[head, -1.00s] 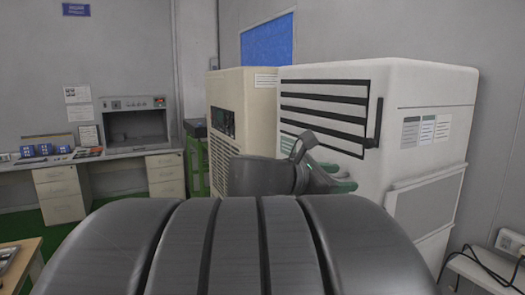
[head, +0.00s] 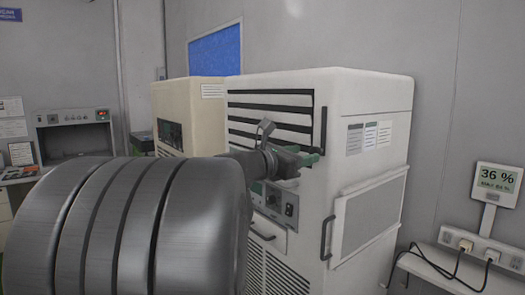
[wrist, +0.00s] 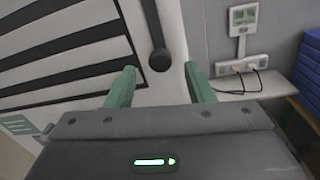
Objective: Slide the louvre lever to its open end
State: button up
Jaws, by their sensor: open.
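The louvre lever (head: 323,130) is a dark upright bar at the right end of the black louvre slats (head: 270,110) on the white cabinet's front. In the wrist view the lever (wrist: 153,25) runs down from the top edge and ends in a round dark knob (wrist: 160,60). My gripper (head: 308,158) has green fingers and appears just below and left of the lever's lower end in the head view. In the wrist view my gripper (wrist: 161,72) is open, with the knob seen between its fingertips. Contact with the knob cannot be told.
The white cabinet (head: 380,97) has a control panel (head: 275,198) and a side handle (head: 327,238). A beige cabinet (head: 185,95) stands to its left. At right, a wall display (head: 497,183) reads 36 %, above sockets (head: 475,243) with plugged cables.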

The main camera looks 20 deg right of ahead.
aim_at(313, 152)
jog(key=shift+x, duration=2.05)
jog(key=shift+c, duration=0.2)
